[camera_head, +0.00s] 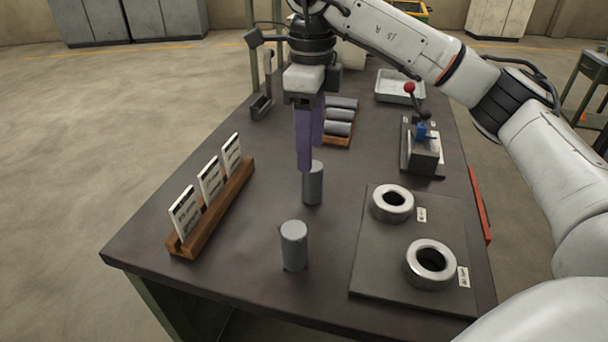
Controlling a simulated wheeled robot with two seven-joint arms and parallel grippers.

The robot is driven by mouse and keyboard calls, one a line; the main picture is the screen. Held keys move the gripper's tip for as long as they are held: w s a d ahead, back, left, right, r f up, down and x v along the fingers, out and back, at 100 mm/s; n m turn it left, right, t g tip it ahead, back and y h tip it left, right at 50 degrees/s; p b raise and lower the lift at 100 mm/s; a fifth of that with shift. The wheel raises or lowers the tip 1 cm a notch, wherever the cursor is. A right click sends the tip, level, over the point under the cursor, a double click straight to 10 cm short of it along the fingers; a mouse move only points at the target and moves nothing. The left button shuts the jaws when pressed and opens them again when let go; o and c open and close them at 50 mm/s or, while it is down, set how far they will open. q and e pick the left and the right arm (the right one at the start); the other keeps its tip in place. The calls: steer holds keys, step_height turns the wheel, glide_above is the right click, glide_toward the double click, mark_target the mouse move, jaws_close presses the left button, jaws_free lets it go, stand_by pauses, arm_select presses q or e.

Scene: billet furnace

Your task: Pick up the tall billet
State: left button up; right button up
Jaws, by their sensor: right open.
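Two grey cylindrical billets stand upright on the dark table: a nearer billet (294,247) at the front middle and a farther billet (313,187) behind it. I cannot tell for sure which is the taller. My right gripper (310,150) points down with its purple fingers at the farther billet. The fingers overlap the top of that billet in the picture and partly hide it. The gripper is open and holds nothing; whether a finger touches the billet cannot be told. My left gripper is not in view.
A wooden rack with white cards (213,205) stands at left. A plate with two metal rings (392,204) lies at right, behind it a lever fixture (423,150). A wooden tray of lying cylinders (338,141) and a metal pan (399,88) are farther back. The table's front left is clear.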

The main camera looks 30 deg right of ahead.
mark_target(312, 178)
steer(key=f, duration=0.7)
steer(key=shift+s+d+f, duration=0.1)
steer(key=shift+s, duration=0.25)
steer(key=shift+f, duration=0.5)
jaws_close()
steer(key=shift+w+r, duration=0.1)
